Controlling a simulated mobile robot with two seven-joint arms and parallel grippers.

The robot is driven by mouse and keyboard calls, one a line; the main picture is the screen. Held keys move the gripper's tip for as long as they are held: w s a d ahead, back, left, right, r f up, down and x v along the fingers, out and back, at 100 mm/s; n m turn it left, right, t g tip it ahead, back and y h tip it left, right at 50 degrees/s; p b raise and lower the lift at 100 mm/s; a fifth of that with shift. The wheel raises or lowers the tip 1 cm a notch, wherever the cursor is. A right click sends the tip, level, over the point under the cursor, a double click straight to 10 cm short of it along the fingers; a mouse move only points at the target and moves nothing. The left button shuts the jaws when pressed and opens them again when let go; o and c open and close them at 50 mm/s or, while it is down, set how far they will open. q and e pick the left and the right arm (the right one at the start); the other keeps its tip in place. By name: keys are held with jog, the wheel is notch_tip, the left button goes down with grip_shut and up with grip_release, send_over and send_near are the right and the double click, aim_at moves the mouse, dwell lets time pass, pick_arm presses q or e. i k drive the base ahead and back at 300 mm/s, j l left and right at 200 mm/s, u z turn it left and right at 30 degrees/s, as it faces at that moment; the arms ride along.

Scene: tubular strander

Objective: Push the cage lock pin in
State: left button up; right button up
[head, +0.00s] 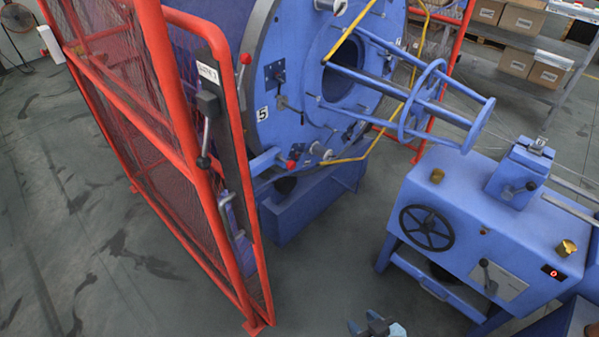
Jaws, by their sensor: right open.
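The blue round cage face (262,105) of the strander stands upright at the top centre, marked with a 5. A small red-knobbed part (293,160) sits low on the machine by the cage's lower edge. It may be the cage lock pin, but I cannot tell for sure, nor how far in it sits. My right gripper (377,327) shows at the bottom edge, open, with only its tip end in view. It is over the floor, well below and apart from the cage. My left gripper is not in view.
A red mesh guard (190,150) with levers stands left of the cage. A blue machine stand (470,235) with a black handwheel (426,228) is on the right. A yellow bar (352,150) crosses near the cage. Grey floor (320,270) lies clear between guard and stand.

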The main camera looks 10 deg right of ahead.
aim_at(291, 165)
jog(key=k+l, duration=0.3)
jog(key=l, duration=0.15)
jog(key=k+l, duration=0.25)
jog(key=l, duration=0.25)
jog(key=i+l, duration=0.65)
jog(key=l, duration=0.15)
jog(key=i, duration=0.85)
jog(key=j+u, duration=0.05)
